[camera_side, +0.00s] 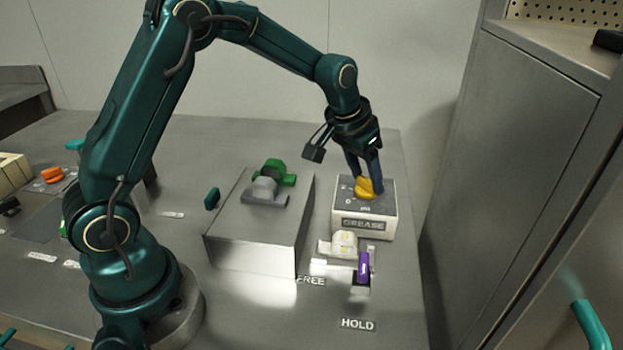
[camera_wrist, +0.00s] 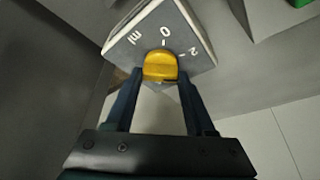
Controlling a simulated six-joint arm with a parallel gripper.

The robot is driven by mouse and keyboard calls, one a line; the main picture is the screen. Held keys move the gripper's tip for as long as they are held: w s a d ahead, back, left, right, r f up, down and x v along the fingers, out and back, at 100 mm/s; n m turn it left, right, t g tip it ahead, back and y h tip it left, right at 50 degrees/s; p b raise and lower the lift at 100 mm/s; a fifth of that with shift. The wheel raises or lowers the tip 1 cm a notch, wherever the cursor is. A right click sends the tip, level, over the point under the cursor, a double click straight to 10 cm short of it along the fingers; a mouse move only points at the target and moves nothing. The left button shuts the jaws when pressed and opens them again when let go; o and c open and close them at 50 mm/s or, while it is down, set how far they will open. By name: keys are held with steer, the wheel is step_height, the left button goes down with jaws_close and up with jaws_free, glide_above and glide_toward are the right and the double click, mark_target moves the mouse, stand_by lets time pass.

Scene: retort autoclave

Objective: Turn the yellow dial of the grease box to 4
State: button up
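The grease box (camera_side: 364,224) is a pale box with a dark grey top and a GREASE label on its front. Its yellow dial (camera_side: 366,188) sits on the top face. In the wrist view the yellow dial (camera_wrist: 160,66) lies between the fingertips of my gripper (camera_wrist: 160,76), one finger on each side, with no clear gap. My gripper (camera_side: 365,172) comes down on the dial from above. Near the dial in the wrist view I read 0, 2 and "ml", with a short white mark by the 0. I see no 4; part of the dial face is hidden.
A grey metal block (camera_side: 255,235) with green and grey knobs stands left of the grease box. In front are a white fixture (camera_side: 343,244) and a purple lever (camera_side: 363,262), near FREE and HOLD labels. A tall grey cabinet (camera_side: 520,130) stands on the right.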

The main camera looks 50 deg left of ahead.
jaws_close()
steer(key=shift+m, duration=0.4)
steer(key=shift+a+m+h, duration=0.1)
steer(key=shift+m+h, duration=0.45)
steer(key=shift+m, duration=0.7)
steer(key=shift+a+m+h, duration=0.1)
steer(key=shift+m+h, duration=0.45)
steer(key=shift+m, duration=0.7)
steer(key=o, duration=1)
jaws_free()
steer(key=shift+g, duration=0.3)
steer(key=shift+r, duration=0.15)
